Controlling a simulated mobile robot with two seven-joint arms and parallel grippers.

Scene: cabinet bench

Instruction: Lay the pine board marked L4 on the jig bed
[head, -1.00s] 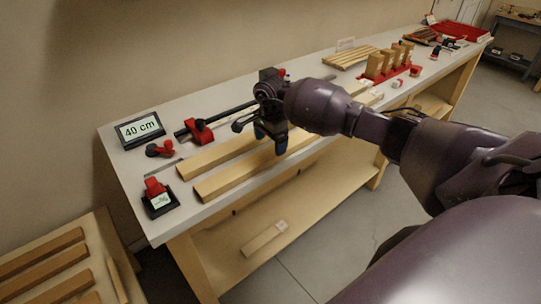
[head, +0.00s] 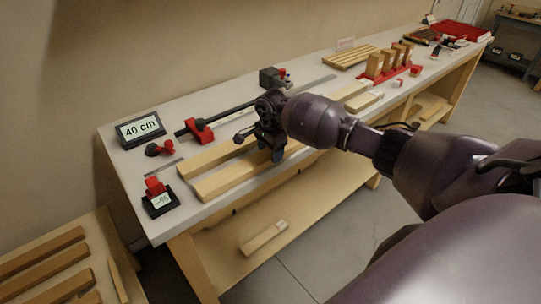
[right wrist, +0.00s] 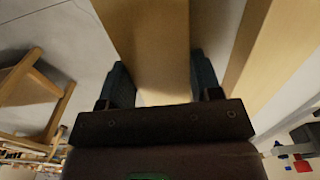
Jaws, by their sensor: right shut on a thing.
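Two long pale pine boards lie side by side on the bench: a front board (head: 225,183) and a back board (head: 205,157). My right gripper (head: 272,155) is down at the front board and shut on it. In the right wrist view the gripped board (right wrist: 150,45) runs between the two fingers, with the other board (right wrist: 262,50) beside it on the right. No L4 mark can be read on either. The far part of the front board is partly hidden by my gripper. I cannot tell the jig bed's outline from the boards. My left gripper is not in view.
Behind the boards are a dark bar with a red clamp (head: 199,130) and a "40 cm" display (head: 140,129). A small red-topped readout (head: 159,199) stands at the near left corner. Shorter boards (head: 358,97) and a red rack (head: 388,73) lie farther right.

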